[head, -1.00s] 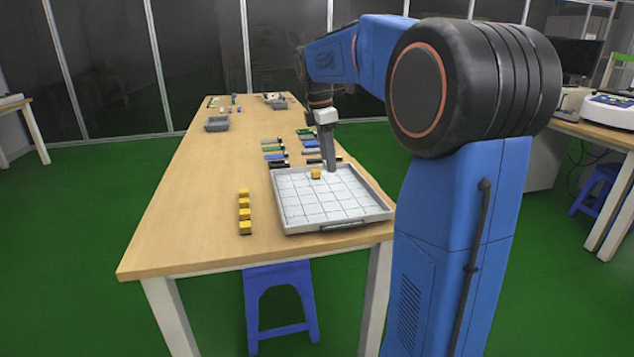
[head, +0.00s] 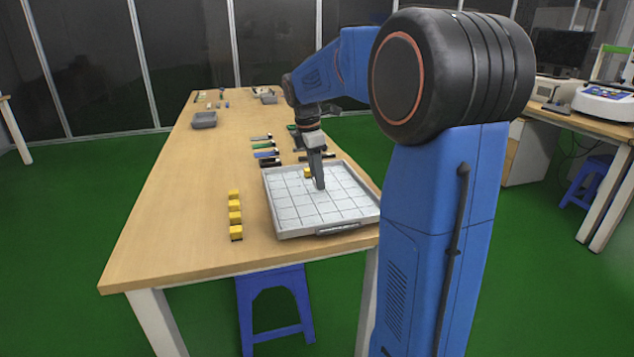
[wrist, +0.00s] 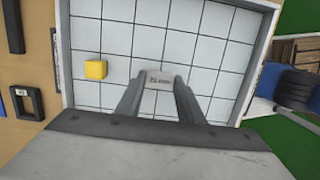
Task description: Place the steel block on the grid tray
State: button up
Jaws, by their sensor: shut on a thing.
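The steel block (wrist: 158,79) is a small pale grey piece with dark markings on its face, seen in the wrist view between my fingertips. My gripper (wrist: 158,88) is shut on it. In the head view my gripper (head: 319,186) points down over the middle of the grid tray (head: 345,205), and the block is hidden or too small to make out there. The tray is white with dark grid lines and a grey rim; it also fills much of the wrist view (wrist: 215,60). I cannot tell whether the block touches the tray floor.
A yellow block (head: 306,173) sits on the tray just behind my gripper; it shows left of the fingers in the wrist view (wrist: 96,69). Several yellow blocks (head: 235,210) stand in a row left of the tray. Tools (head: 265,152) lie behind it. The table's left side is clear.

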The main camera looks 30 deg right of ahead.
jog(key=shift+f, duration=0.95)
jog(key=shift+f, duration=0.1)
jog(key=o, duration=1.2)
notch_tip(320, 180, up, 12)
jog(key=a, duration=0.2)
jog(key=s+a+f+m+t, duration=0.15)
jog(key=s+a+m, duration=0.25)
jog(key=s, duration=0.4)
jog(key=s+a+f+m+t, duration=0.1)
jog(key=s+a+f+m, duration=0.2)
jog(key=s+a, duration=0.35)
jog(key=s+a+f+m+t, duration=0.1)
jog(key=s+f+m, duration=0.1)
jog(key=s+f, duration=0.2)
jog(key=s+a+f+m+y, duration=0.1)
jog(key=s+f+m, duration=0.2)
jog(key=s, duration=0.3)
jog(key=s+a+f+m+t, duration=0.1)
jog(key=s+f+m, duration=0.1)
jog(key=s+f, duration=0.3)
jog(key=shift+s+a+f+m+t+y, duration=0.1)
jog(key=shift+s+a+m+t+y, duration=0.05)
jog(key=shift+s+m+t+y, duration=0.25)
